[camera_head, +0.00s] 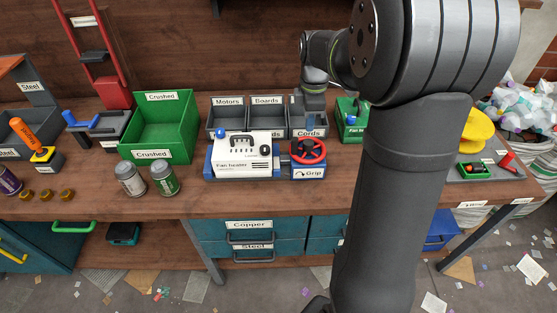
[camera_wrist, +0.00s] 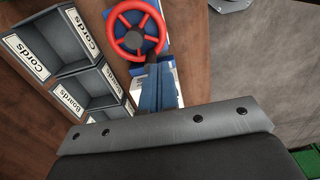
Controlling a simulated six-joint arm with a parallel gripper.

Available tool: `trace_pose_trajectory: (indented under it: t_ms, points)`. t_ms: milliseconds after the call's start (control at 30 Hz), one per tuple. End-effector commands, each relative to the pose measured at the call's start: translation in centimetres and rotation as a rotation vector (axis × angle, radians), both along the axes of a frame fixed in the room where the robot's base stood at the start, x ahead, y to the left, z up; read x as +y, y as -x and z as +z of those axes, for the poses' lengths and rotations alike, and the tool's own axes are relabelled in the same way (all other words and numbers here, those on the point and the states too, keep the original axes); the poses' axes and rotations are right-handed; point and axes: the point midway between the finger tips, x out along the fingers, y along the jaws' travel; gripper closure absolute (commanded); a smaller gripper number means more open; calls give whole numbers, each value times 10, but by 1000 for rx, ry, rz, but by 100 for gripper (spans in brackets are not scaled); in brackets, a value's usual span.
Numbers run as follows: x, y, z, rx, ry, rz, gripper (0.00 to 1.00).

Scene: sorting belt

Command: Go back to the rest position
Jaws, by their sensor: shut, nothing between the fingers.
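My forearm crosses the right half of the head view and hides part of the table. No marker for the rest position shows.
A white fan heater (camera_head: 242,156) sits in the blue clamp with the red wheel (camera_head: 308,151). Motors (camera_head: 228,102) and Boards bins (camera_head: 266,101) stand behind it. A green Crushed crate (camera_head: 152,154) and two cans (camera_head: 130,180) are left. The front table strip is mostly clear.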

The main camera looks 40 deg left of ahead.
Motion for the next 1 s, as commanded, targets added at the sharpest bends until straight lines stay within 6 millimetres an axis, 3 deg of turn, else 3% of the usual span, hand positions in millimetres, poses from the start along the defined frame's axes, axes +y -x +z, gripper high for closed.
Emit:
trace_pose_trajectory:
  t_ms: [267, 700, 1000]
  points:
    - [0, 0, -9, 1, 1, 0, 100]
    - [0, 0, -77, 1, 1, 0, 100]
    - [2, 1, -91, -1, -1, 1, 100]
